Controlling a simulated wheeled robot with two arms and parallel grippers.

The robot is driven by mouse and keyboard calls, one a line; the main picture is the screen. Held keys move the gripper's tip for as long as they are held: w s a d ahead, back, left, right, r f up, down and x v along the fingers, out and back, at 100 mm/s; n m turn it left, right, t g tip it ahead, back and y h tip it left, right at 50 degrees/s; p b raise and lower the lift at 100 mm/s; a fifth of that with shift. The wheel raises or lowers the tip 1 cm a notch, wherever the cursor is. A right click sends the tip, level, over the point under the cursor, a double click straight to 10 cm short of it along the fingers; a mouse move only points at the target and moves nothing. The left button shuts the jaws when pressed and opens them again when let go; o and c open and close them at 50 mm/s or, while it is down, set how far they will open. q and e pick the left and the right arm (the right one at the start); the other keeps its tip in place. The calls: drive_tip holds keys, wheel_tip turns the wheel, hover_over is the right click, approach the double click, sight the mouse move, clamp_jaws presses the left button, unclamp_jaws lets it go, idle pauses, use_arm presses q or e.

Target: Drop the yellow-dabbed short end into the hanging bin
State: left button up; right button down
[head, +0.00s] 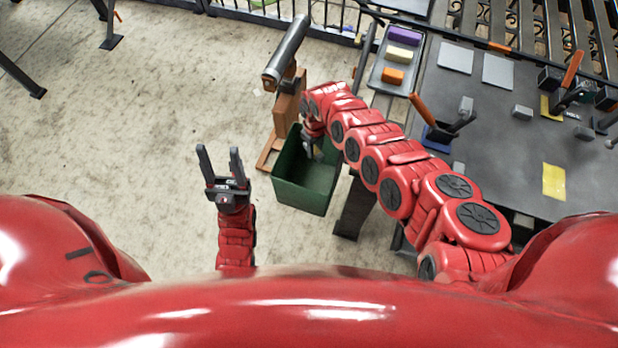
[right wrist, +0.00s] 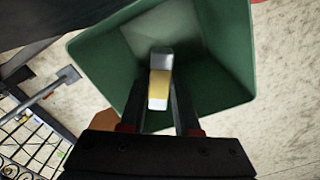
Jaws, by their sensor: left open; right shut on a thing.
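The green bin (head: 303,190) hangs beside the left end of the grey table, open at the top. My right gripper (head: 314,150) is over the bin's mouth and points down. In the right wrist view, the yellow-dabbed short end (right wrist: 160,88) is between the fingers of my right gripper (right wrist: 164,100). It is a pale bar end with a yellow band, seen against the inside of the bin (right wrist: 105,50). How far it is above the bin floor is hard to tell. My left gripper (head: 221,163) is open and empty, left of the bin, over the floor.
A tray (head: 377,75) with purple, yellow and orange blocks is at the back. The table (head: 480,110) holds pads, small grey blocks and tools.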

drive_tip(key=shift+w+f, duration=0.1)
drive_tip(key=c, duration=0.5)
unclamp_jaws()
drive_tip(key=shift+c, duration=0.2)
drive_tip(key=r+p, duration=0.2)
drive_tip(key=r, duration=0.4)
drive_tip(key=shift+d+r, duration=0.2)
wheel_tip(320, 180, up, 11)
drive_tip(key=b, duration=0.1)
drive_tip(key=shift+a, duration=0.15)
drive_tip(key=shift+a, duration=0.15)
